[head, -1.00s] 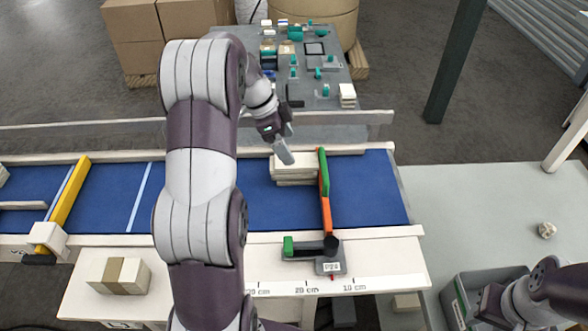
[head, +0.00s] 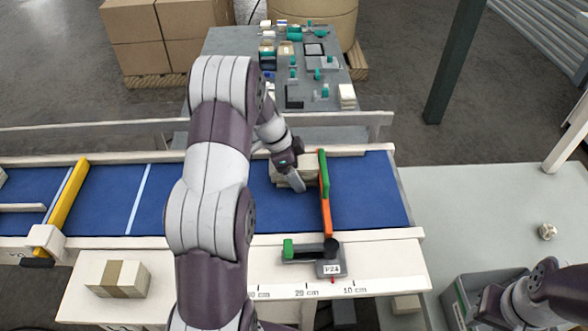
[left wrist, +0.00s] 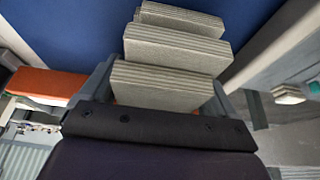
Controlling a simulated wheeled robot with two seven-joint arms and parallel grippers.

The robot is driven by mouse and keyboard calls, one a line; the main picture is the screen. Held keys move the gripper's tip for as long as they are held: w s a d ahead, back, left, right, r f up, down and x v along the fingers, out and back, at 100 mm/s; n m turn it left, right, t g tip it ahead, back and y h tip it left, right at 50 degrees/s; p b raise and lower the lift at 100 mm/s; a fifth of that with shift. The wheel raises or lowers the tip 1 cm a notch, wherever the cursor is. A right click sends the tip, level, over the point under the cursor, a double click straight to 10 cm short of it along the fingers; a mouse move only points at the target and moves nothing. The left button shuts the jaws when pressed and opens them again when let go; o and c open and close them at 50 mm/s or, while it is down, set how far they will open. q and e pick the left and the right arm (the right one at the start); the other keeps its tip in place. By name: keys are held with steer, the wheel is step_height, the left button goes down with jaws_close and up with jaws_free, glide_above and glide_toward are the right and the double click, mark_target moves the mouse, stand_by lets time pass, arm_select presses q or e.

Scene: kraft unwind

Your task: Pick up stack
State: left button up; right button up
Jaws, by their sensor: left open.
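A stack (head: 308,168) of flat off-white pieces lies on the blue conveyor belt, against the green and orange stop bar (head: 325,190). In the left wrist view the stack (left wrist: 177,45) shows as several layered pieces, stepped rather than flush. My left gripper (head: 290,178) is over the stack, pointing down. In the left wrist view its open fingers stand on either side of the nearest piece (left wrist: 162,87); I cannot tell whether they touch it. My right arm shows at the lower right, with its fingertips not clearly visible.
The blue belt (head: 255,205) is free left of the stack. A yellow bar (head: 69,194) crosses it farther left. A banded bundle (head: 118,279) lies on the front table. A grey bin (head: 470,287) stands at the lower right. The back bench (head: 225,45) holds many small parts.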

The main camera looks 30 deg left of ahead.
arm_select(q)
steer(key=shift+f, duration=0.1)
steer(key=c, duration=1.1)
steer(key=shift+c, duration=0.2)
